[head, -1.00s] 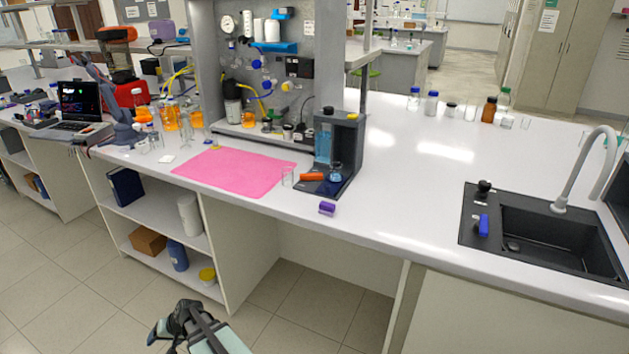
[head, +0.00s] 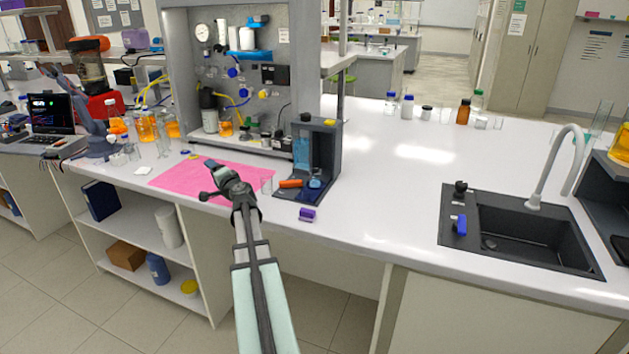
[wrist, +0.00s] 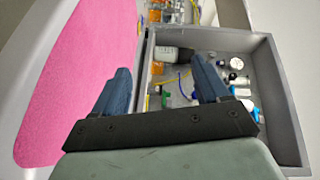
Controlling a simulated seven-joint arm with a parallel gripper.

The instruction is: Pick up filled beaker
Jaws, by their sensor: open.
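A small clear beaker (head: 266,186) stands at the right edge of the pink mat (head: 178,183), partly beside my arm; its fill is too small to tell. A small vessel with blue content (head: 315,183) sits on the base of the dark filtration stand (head: 322,150). My gripper (head: 207,181) is over the pink mat, left of the clear beaker, with its fingers pointing left and apart. In the wrist view the two blue-grey fingers (wrist: 161,82) are spread with nothing between them. The pink mat (wrist: 75,70) lies at left there, and no beaker can be made out.
The grey panel rig (head: 240,80) with bottles and tubing stands behind the mat. An orange item (head: 291,183) lies by the stand, and a purple item (head: 307,214) near the bench's front edge. Glassware with orange liquid (head: 145,125) stands left. Bench right of the stand is clear up to the sink (head: 520,230).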

